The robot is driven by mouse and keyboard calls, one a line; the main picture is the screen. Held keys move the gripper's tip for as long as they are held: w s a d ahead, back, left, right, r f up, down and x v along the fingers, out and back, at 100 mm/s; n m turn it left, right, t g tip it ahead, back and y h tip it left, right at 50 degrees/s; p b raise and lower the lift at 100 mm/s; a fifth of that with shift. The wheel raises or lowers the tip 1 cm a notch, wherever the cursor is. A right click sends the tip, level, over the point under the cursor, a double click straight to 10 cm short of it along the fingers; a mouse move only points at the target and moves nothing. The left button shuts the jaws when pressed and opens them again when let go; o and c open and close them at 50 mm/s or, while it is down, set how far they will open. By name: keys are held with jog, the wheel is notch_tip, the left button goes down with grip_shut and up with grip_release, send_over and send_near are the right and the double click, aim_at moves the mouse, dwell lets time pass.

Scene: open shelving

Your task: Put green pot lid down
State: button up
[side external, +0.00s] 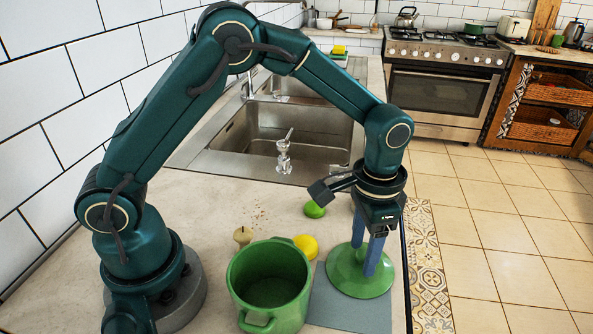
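The green pot lid (343,281) is a round disc with its face up, at or just above the grey mat (345,314) near the right edge of the counter. My gripper (366,262) points down over the lid, its two blue fingers reaching the middle of it. The fingers stand a little apart and hide the lid's centre, so I cannot tell whether they grip a knob. I also cannot tell whether the lid touches the mat. The green pot (259,309) stands uncovered and empty-looking to the left of the lid.
A yellow lemon (305,246) lies behind the pot, a green fruit (314,210) farther back, and a small beige object (243,236) to the left. The sink (285,135) with a chrome tap (284,152) is behind. The counter drops off just right of the lid.

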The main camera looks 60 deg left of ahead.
aim_at(363, 254)
notch_tip(363, 254, up, 12)
jog(key=s+a+r+n+t, duration=0.2)
jog(key=s+a+r, duration=0.3)
jog(key=s, duration=0.1)
jog(key=s+a+f+n+t, duration=0.2)
jog(key=s+a+f+t, duration=0.1)
jog(key=s, duration=0.5)
jog(key=shift+s+a+f+n+t, duration=0.15)
jog(key=shift+a+f+n+t, duration=0.2)
jog(key=shift+a, duration=0.2)
